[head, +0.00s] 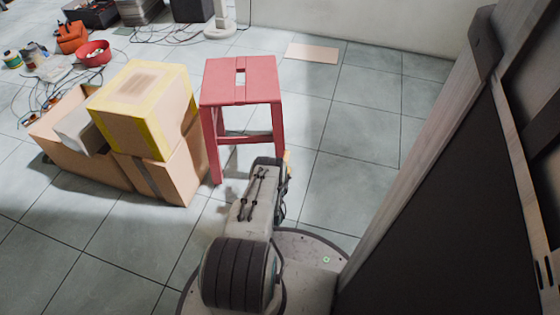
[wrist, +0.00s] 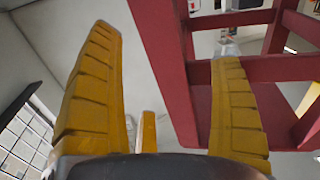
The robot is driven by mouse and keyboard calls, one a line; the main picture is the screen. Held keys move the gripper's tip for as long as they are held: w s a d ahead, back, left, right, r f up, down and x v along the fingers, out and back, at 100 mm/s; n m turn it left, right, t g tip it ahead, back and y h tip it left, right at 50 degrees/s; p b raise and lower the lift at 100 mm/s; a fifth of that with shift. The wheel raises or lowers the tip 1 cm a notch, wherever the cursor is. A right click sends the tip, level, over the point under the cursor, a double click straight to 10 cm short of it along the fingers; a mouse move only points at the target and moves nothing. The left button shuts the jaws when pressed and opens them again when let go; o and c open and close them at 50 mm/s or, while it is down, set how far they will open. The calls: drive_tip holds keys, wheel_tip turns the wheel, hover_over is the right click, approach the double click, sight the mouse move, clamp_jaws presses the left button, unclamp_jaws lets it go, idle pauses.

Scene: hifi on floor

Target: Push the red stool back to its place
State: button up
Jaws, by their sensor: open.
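The red stool (head: 258,90) stands upright on the tiled floor, just beyond my arm in the head view. Its seat has a slot near the middle. In the wrist view its red legs and rails (wrist: 165,60) fill the upper middle and right. My gripper (wrist: 167,48) is open, with two yellow ribbed fingers spread apart. A red leg shows between the fingers, and the right finger overlaps the stool's frame. I cannot tell whether they touch. In the head view my arm mostly hides the gripper, close to the stool's near side.
A pale pinkish flat patch (head: 312,53) lies on the floor behind and right of the stool. Cardboard boxes (head: 145,110) stand close on its left. A red bowl (head: 93,53), cables and tools lie far left. Floor to the right is clear up to a dark panel (head: 450,220).

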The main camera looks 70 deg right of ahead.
sight(282, 150)
drive_tip(key=d+b, duration=0.1)
drive_tip(key=d, duration=0.2)
drive_tip(key=w+d+b, duration=0.1)
drive_tip(key=d+b, duration=0.1)
drive_tip(key=shift+d+f, duration=0.1)
drive_tip(key=shift+d, duration=0.3)
drive_tip(key=shift+w+d+b, duration=0.2)
drive_tip(key=shift+d+b, duration=0.35)
drive_tip(key=shift+d, duration=0.15)
drive_tip(key=shift+c, duration=0.4)
drive_tip(key=c, duration=1.3)
drive_tip(key=shift+s, duration=0.15)
